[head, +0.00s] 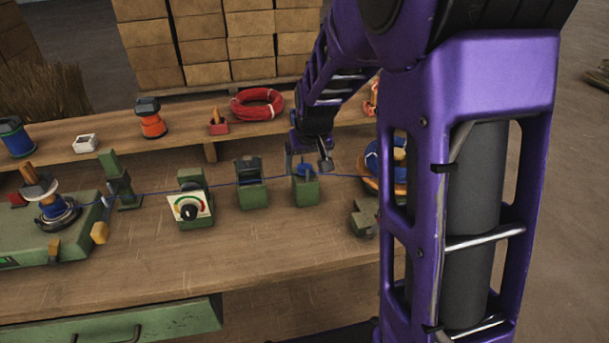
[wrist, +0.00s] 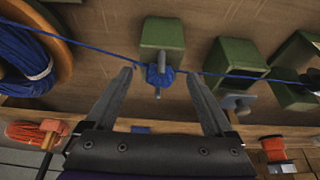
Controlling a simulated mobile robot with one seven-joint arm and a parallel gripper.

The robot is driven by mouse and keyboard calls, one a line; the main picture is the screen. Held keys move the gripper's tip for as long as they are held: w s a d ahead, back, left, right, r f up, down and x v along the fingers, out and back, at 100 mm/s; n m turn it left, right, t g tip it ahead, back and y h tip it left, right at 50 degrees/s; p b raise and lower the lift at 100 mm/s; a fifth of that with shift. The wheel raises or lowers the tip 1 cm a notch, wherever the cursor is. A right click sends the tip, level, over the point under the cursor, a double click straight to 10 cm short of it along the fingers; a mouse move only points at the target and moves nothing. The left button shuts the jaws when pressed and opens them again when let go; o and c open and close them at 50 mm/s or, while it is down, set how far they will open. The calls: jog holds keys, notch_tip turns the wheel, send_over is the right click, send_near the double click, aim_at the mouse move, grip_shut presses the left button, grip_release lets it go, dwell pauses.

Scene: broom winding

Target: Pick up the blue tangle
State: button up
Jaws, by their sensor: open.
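The blue tangle (wrist: 160,76) is a small knot of blue cord at a metal pin on a green block (wrist: 163,34). In the head view the tangle (head: 305,169) sits at the top of the rightmost green block in the row, partly behind my gripper. My gripper (wrist: 162,82) is open, with one finger on each side of the tangle in the wrist view. Neither finger visibly touches it. In the head view my gripper (head: 311,166) is over that block. The blue cord (wrist: 102,50) runs out from both sides of the tangle.
A blue cord spool (head: 372,160) is partly hidden behind my arm. The cord passes other green blocks (head: 250,185) and a dial gauge (head: 190,208) to a winder (head: 58,208) at left. A red coil (head: 257,103) lies on the rear shelf.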

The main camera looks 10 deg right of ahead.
jog(key=shift+w+f, duration=0.1)
jog(key=shift+f, duration=0.1)
grip_shut()
dwell(0.3)
